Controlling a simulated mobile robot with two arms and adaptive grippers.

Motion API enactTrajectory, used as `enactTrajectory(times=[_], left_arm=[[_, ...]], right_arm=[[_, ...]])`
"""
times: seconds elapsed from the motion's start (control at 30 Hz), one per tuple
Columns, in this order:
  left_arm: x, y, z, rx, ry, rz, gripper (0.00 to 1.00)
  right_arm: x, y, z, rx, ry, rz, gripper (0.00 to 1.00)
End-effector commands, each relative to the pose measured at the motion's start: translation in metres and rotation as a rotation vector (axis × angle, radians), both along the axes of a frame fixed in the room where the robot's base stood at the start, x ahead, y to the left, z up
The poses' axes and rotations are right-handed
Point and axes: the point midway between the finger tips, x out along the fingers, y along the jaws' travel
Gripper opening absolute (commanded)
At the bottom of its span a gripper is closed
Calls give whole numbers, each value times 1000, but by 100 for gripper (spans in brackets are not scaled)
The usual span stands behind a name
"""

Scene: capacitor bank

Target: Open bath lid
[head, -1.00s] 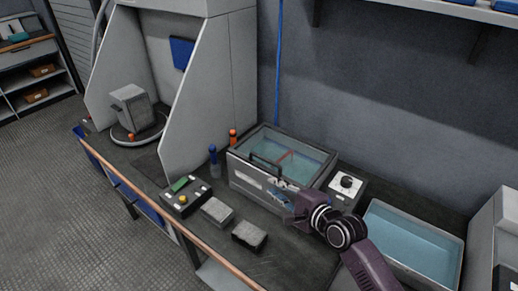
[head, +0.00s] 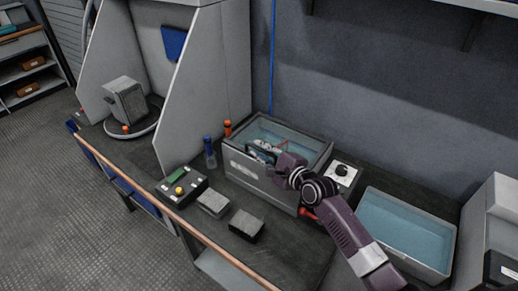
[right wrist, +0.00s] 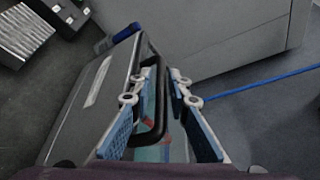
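The bath (head: 262,180) is a grey metal box on the bench with a glass-like lid (head: 298,148) over teal liquid. The lid lies flat on top and looks closed. My right gripper (head: 262,153) is over the lid's near left part, at its black handle. In the right wrist view the handle (right wrist: 161,105) is a black loop running between the two blue-padded fingers of my right gripper (right wrist: 163,72). The fingers stand apart, with gaps visible beside the handle. In the head view the gripper hides most of the handle. My left gripper is not in view.
A control box with a dial (head: 342,172) and an open tray of blue liquid (head: 405,232) stand right of the bath. Two grey blocks (head: 246,225) and a button box (head: 181,190) lie in front. Bottles (head: 209,152) and a hood panel (head: 205,85) stand left.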

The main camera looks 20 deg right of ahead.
Motion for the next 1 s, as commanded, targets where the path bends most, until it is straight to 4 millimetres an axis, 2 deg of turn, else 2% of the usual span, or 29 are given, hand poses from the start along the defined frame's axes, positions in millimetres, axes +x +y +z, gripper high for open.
enactTrajectory(times=[0.37, 0.53, 1.0], left_arm=[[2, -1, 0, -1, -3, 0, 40], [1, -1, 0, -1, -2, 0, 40], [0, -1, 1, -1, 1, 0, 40]], right_arm=[[6, 2, -1, 0, -1, -1, 16], [6, 2, -1, 0, -1, -1, 0], [8, 2, 1, 4, 3, 0, 0]])
